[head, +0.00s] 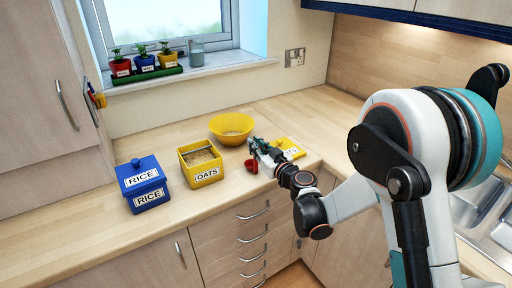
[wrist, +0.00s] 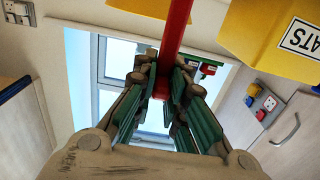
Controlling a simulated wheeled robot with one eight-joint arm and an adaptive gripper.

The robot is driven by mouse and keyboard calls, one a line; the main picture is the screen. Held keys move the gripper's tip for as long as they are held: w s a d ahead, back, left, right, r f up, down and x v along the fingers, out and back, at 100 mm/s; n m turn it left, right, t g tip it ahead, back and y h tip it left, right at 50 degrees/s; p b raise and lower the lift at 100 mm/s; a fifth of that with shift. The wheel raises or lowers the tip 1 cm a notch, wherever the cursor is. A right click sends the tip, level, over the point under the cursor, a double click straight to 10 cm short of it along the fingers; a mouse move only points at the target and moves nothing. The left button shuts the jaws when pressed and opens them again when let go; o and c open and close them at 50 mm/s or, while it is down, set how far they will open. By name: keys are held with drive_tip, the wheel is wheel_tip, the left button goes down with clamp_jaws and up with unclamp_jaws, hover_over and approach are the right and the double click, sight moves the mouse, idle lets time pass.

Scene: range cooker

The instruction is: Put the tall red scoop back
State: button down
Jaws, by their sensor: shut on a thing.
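My gripper (head: 262,154) is shut on the red handle of the scoop, close over the worktop's right part. The red scoop's round bowl (head: 251,166) shows just below the fingers in the head view. In the wrist view the red handle (wrist: 177,32) runs up between the two green-padded finger pairs (wrist: 163,88). The yellow oats canister (head: 203,175) stands open, left of the gripper, with pale contents inside. A yellow lid-like piece with a label (head: 290,148) lies right of the gripper. The gripper partly hides the scoop.
A blue rice canister (head: 144,194) with its lid on stands at the left. A yellow bowl (head: 231,138) sits behind the gripper. In the wrist view a yellow thing labelled "ATS" (wrist: 265,25) is close by at upper right. Free worktop (head: 80,236) lies at front left.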

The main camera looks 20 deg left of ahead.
drive_tip(key=shift+f, duration=0.2)
drive_tip(key=c, duration=1.6)
unclamp_jaws()
drive_tip(key=shift+c, duration=0.2)
drive_tip(key=shift+r, duration=0.2)
drive_tip(key=shift+s+d, duration=0.1)
drive_tip(key=shift+d, duration=0.1)
drive_tip(key=p+v, duration=0.2)
drive_tip(key=v, duration=0.9)
drive_tip(key=shift+s, duration=0.25)
drive_tip(key=shift+d, duration=0.2)
